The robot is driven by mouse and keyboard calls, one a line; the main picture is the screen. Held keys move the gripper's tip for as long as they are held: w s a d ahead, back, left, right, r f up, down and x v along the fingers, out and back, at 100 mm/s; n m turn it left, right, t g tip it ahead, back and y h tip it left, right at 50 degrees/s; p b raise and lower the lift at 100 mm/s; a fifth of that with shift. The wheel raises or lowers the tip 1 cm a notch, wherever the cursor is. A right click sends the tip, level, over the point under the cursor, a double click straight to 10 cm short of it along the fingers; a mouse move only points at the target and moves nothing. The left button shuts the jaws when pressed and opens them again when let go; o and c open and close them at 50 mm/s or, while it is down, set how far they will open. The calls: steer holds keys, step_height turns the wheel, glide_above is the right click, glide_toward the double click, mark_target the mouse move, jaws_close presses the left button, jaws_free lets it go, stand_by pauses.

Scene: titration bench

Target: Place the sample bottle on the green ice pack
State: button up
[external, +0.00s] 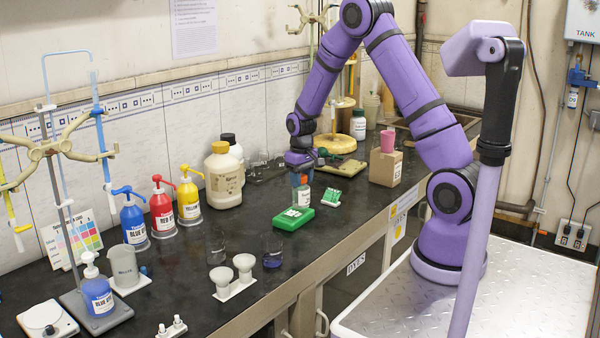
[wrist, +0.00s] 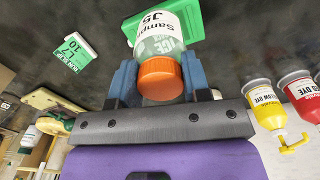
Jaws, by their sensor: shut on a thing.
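The sample bottle (external: 303,194) has a white label and an orange cap; it also shows in the wrist view (wrist: 160,45), its cap toward the camera. My gripper (wrist: 160,78) is shut on the bottle, with blue fingers on both sides near the cap. In the external view my gripper (external: 302,178) points down with the bottle upright below it. The green ice pack (external: 290,220) lies flat on the black bench; part of it shows behind the bottle in the wrist view (wrist: 192,20). The bottle's base is at the pack's back right part; whether it touches is unclear.
A green and white label block (external: 332,197) lies just right of the pack. Yellow (external: 189,198), red (external: 162,207) and blue (external: 132,218) dye bottles and a large beige jar (external: 223,177) stand to the left. A cardboard box (external: 385,168) stands at right.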

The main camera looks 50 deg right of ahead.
steer(key=shift+w+d+f, duration=0.1)
steer(key=shift+w+d, duration=0.05)
steer(key=shift+w, duration=0.6)
steer(key=shift+w+d+f, duration=0.1)
steer(key=shift+w+d, duration=0.05)
steer(key=shift+w, duration=0.55)
steer(key=shift+w+f, duration=0.2)
steer(key=shift+f, duration=1.5)
steer(key=shift+f, duration=0.15)
steer(key=o, duration=1.2)
